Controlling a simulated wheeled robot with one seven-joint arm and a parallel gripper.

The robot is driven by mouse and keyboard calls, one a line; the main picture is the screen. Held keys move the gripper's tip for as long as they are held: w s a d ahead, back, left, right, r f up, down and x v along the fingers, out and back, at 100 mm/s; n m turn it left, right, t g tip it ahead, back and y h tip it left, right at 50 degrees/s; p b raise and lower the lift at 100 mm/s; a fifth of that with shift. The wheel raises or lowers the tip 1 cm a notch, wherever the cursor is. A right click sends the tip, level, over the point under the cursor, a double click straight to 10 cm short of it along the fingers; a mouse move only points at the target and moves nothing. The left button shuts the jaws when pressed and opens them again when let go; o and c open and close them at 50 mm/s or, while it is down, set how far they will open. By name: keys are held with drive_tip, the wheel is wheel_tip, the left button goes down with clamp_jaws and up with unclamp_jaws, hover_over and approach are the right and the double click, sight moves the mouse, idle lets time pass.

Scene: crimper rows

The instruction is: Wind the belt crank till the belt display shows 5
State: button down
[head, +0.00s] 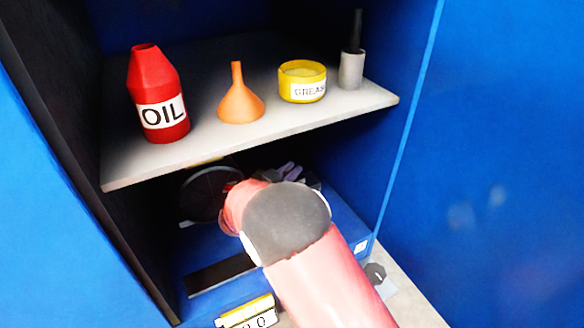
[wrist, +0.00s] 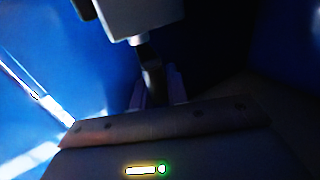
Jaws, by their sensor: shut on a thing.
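My gripper (wrist: 155,92) shows in the wrist view with its two pale purple fingers on either side of a dark upright handle (wrist: 150,62). It is shut on this handle, which joins a light grey block (wrist: 140,15) above. I take the handle to be the crank's, but its label is not visible. In the head view my gripper (head: 290,170) is under the shelf, mostly hidden behind my red arm. A white plate with dark characters and a yellow top (head: 247,313) is at the bottom edge, partly cut off; it seems to read zeros, and I cannot tell if it is the belt display.
A grey shelf (head: 290,125) above my arm holds a red oil bottle (head: 152,85), an orange funnel (head: 240,100), a yellow grease tin (head: 302,82) and a grey cup (head: 351,72) with a dark stick. A dark wheel (head: 185,195) stands below. Blue cabinet walls close in the sides.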

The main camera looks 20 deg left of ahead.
drive_tip(key=shift+w+a+r+m+g+h+p, duration=0.15)
drive_tip(key=shift+m+g+h+p, duration=0.25)
drive_tip(key=shift+m+h, duration=0.5)
drive_tip(key=shift+h, duration=0.5)
drive_tip(key=shift+w, duration=0.1)
drive_tip(key=c, duration=1.4)
unclamp_jaws()
drive_tip(key=shift+o, duration=0.2)
drive_tip(key=v, duration=0.7)
drive_tip(key=shift+s, duration=0.4)
drive_tip(key=shift+a, duration=0.15)
